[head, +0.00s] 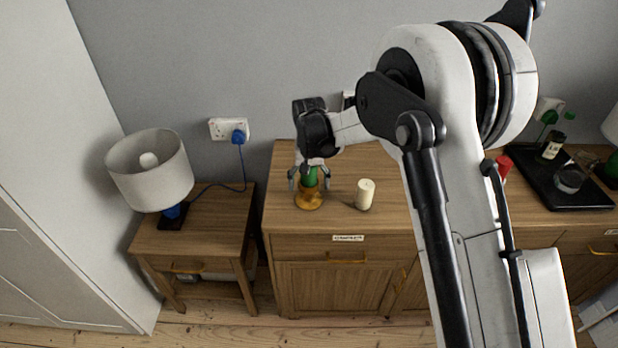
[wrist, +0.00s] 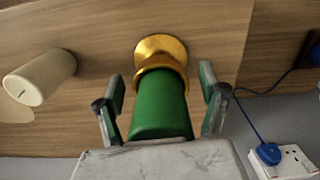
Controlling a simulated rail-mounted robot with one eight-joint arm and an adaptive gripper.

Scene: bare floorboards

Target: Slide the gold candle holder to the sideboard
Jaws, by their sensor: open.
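The gold candle holder (head: 309,201) stands upright near the left end of a wooden cabinet top (head: 390,216), with a green candle (head: 310,177) in it. In the wrist view the gold holder (wrist: 160,50) is beyond the green candle (wrist: 160,115). My gripper (head: 309,183) is above the cabinet, pointing down over the candle. In the wrist view its open fingers (wrist: 161,92) are on either side of the candle, with gaps showing. The cabinet has a small label whose text I cannot read, so I cannot tell whether it is the sideboard.
A cream candle (head: 365,194) stands just right of the holder. A small table (head: 235,222) with a white-shaded lamp (head: 150,172) is at the left, across a gap. A black tray (head: 585,195) with bottles lies at the right. My arm hides part of the cabinet.

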